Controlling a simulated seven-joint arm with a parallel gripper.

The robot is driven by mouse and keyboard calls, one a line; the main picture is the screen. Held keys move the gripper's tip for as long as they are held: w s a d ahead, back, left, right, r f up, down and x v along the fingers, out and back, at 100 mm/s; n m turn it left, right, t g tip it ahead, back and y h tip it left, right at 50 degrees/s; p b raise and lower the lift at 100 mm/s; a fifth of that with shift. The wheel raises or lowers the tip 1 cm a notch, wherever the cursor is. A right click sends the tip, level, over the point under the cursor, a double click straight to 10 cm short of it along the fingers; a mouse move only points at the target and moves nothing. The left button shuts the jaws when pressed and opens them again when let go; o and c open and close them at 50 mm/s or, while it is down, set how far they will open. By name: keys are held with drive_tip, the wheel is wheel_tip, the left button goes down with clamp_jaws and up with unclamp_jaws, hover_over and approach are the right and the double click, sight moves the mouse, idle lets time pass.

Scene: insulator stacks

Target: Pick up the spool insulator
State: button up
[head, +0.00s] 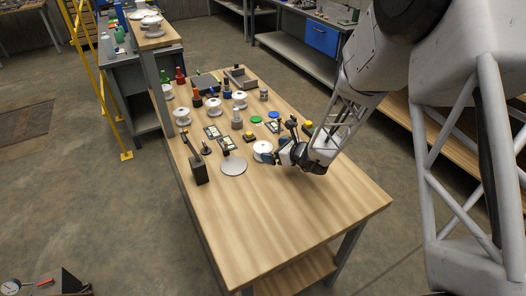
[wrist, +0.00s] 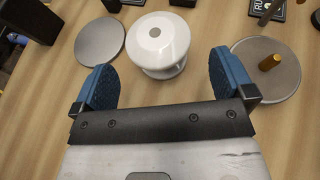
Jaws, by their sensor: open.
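A white spool insulator (wrist: 160,45) with a small hole in its top stands upright on the wooden table in the wrist view. In the head view a white spool (head: 262,147) stands right by my gripper, partly hidden by it. My gripper (wrist: 165,80) is open, with its two blue fingers apart. In the wrist view the spool lies just ahead of the gap between the fingertips, and neither finger appears to touch it. In the head view my gripper (head: 274,158) is low over the table. Several other white spools, such as one at the left (head: 182,115), stand farther back.
A flat grey disc (wrist: 100,41) lies left of the spool. A round metal base with a brass pin (wrist: 270,62) is close to the right finger. A dark upright block (head: 199,170) stands at the table's left edge. The near part of the table (head: 290,210) is clear.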

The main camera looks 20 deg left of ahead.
sight(268, 148)
drive_tip(key=shift+w+a+f, duration=0.1)
drive_tip(key=shift+a, duration=0.1)
drive_tip(key=shift+a, duration=0.1)
drive_tip(key=shift+x, duration=2.5)
drive_tip(key=shift+c, duration=0.2)
drive_tip(key=c, duration=1.1)
drive_tip(key=shift+o, duration=0.2)
drive_tip(key=shift+r, duration=0.25)
